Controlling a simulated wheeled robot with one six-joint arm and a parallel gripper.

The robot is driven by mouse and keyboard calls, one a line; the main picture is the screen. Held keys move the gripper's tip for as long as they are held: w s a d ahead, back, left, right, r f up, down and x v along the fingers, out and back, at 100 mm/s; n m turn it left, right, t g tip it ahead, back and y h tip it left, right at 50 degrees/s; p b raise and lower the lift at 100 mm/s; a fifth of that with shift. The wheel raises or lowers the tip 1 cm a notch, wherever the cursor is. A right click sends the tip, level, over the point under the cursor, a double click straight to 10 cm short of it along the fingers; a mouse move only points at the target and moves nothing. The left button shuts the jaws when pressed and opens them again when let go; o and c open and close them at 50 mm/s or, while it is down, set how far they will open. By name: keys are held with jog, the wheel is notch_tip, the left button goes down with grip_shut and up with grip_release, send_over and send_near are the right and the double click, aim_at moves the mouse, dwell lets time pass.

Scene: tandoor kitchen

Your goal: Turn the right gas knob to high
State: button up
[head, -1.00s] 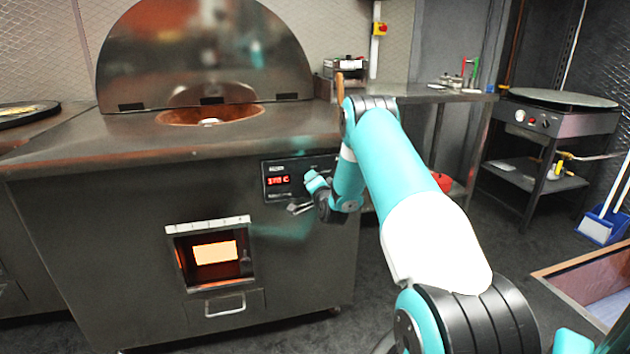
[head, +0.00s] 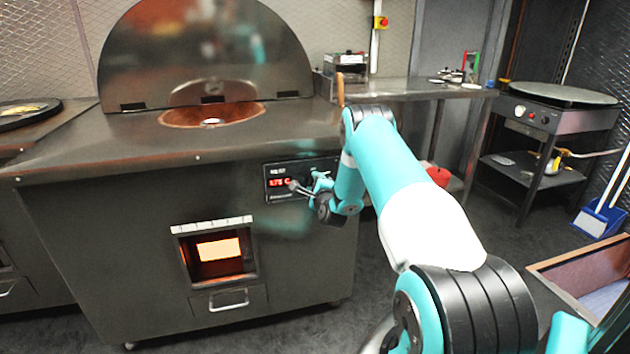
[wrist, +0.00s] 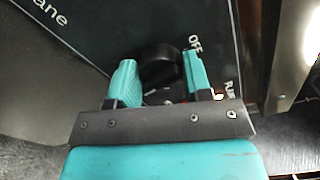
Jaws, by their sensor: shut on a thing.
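A black knob (wrist: 158,58) sits on a dark panel (wrist: 100,30) in the wrist view. Printed letters beside it read "OFF" and, lower, what looks like "FU", partly cut off. My gripper (wrist: 158,72) has one teal finger on each side of the knob and is shut on it. In the head view my gripper (head: 306,186) is against the control panel (head: 278,196) with the red digital display, on the front of the steel tandoor (head: 110,240). The gripper and wrist cover the panel's right part, so the knob cannot be made out there.
A lit window (head: 219,249) with a drawer handle (head: 233,299) below it is left of my arm. A steel table (head: 400,91) stands behind. A round griddle (head: 565,95) on a stand is at the right. An open wooden box (head: 585,275) lies at lower right.

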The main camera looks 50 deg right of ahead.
jog(key=shift+m+p, duration=0.45)
jog(key=shift+m, duration=0.55)
jog(key=o, duration=0.9)
jog(key=shift+s, duration=0.1)
